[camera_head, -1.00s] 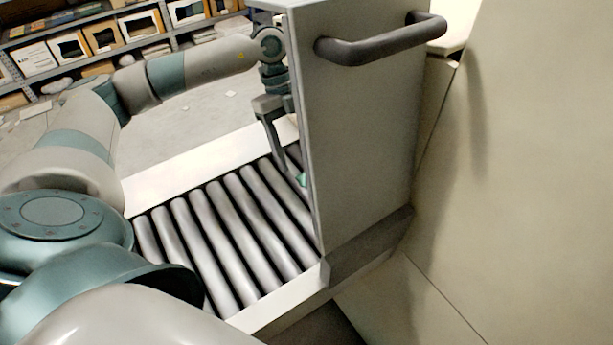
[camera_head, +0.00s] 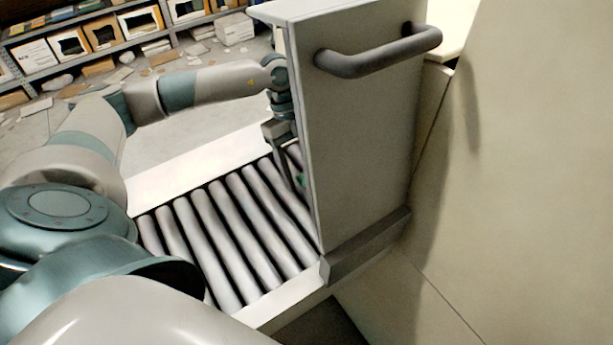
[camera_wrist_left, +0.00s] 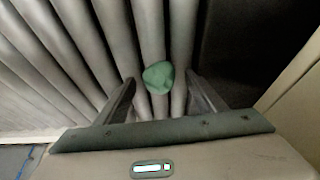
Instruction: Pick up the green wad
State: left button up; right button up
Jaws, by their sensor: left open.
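The green wad (camera_wrist_left: 158,76) is a small rounded crumpled lump lying on the grey rollers of the conveyor (camera_head: 215,230). In the head view only a sliver of the wad (camera_head: 301,181) shows beside the upright panel, which hides the rest. My left gripper (camera_wrist_left: 160,88) is open, with one finger on each side of the wad and gaps between them and it. In the head view the left gripper (camera_head: 294,186) points down at the rollers, partly hidden by the panel. My right gripper is not in view.
A tall grey panel (camera_head: 360,130) with a dark handle (camera_head: 380,52) stands close to the right of my left gripper. A pale wall (camera_head: 530,180) fills the far right. Shelves with boxes (camera_head: 100,38) stand at the back, with litter on the floor.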

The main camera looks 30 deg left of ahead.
pick_arm(q)
jog(key=shift+c, duration=1.2)
jog(key=c, duration=0.9)
jog(key=shift+r, duration=0.1)
